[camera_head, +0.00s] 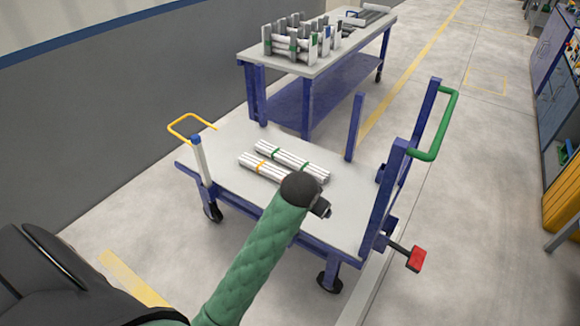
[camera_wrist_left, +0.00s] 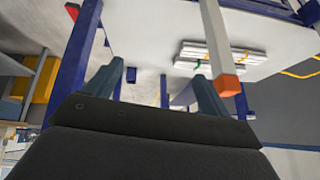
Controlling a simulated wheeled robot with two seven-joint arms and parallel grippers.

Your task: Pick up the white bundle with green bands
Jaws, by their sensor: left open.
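The white bundle with green bands (camera_head: 290,160) lies flat on the cart's grey deck in the head view, its near right end close to my arm's dark tip. A similar white bundle with a yellow band (camera_head: 250,161) lies beside it on the near side, its right end partly hidden by my arm. Both bundles also show close together in the left wrist view, with a green and an orange band visible. My left gripper (camera_head: 322,209) is above the cart's near side, its fingers mostly hidden there. In the wrist view it (camera_wrist_left: 157,88) is open, with nothing between the fingers. My right gripper is out of view.
The cart deck (camera_head: 235,140) has blue corner posts, a green handle (camera_head: 433,145) and a yellow handle (camera_head: 190,121). A red-ended pedal (camera_head: 417,258) sticks out at right. Behind stands a blue table (camera_head: 330,65) with racked pipes. The deck around the bundles is clear.

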